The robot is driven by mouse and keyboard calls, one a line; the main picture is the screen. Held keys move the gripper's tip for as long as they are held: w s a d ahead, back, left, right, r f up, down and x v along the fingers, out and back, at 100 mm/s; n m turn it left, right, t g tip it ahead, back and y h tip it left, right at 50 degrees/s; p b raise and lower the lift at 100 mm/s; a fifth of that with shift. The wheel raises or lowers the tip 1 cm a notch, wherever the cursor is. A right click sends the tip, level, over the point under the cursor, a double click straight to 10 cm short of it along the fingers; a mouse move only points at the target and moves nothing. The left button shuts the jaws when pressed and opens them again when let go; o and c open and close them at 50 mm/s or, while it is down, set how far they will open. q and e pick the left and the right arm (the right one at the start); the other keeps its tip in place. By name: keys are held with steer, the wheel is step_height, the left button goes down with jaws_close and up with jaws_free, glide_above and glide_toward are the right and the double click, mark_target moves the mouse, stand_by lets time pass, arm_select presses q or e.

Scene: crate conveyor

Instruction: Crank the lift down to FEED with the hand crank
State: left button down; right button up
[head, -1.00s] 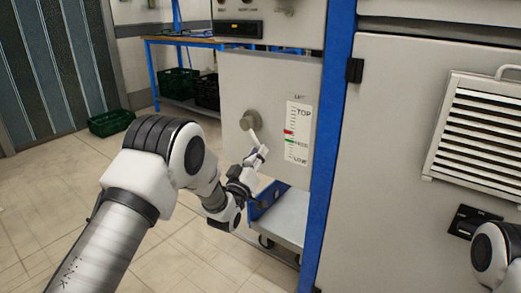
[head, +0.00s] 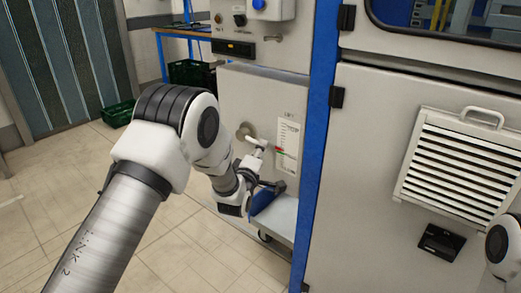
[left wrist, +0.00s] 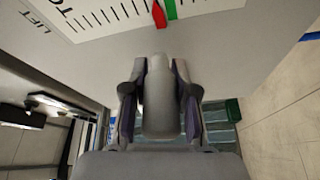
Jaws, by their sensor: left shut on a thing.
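The hand crank's hub (head: 246,131) sits on the grey machine panel. Its arm points right and slightly down to the handle. My left gripper (head: 262,145) is shut on the crank handle (left wrist: 160,105), which stands between both fingers in the left wrist view. The lift scale (head: 289,140) is a white strip right of the crank, partly hidden by my gripper. In the left wrist view the red pointer (left wrist: 159,14) sits right beside the green mark (left wrist: 171,9), on its left. My right gripper is not in view.
A blue post (head: 316,150) stands right of the scale. A low cart (head: 277,218) is under the panel, below my gripper. A louvred vent (head: 455,165) is on the right cabinet. Green crates stand at the back left. The floor at left is clear.

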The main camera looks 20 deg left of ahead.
arm_select(q)
steer(key=shift+w+r, duration=0.1)
steer(key=shift+r, duration=0.8)
steer(key=c, duration=0.9)
jaws_free()
steer(key=shift+f, duration=0.25)
steer(key=shift+s, duration=0.45)
steer(key=s, duration=1.1)
steer(key=shift+d+f, duration=0.15)
steer(key=shift+f, duration=0.25)
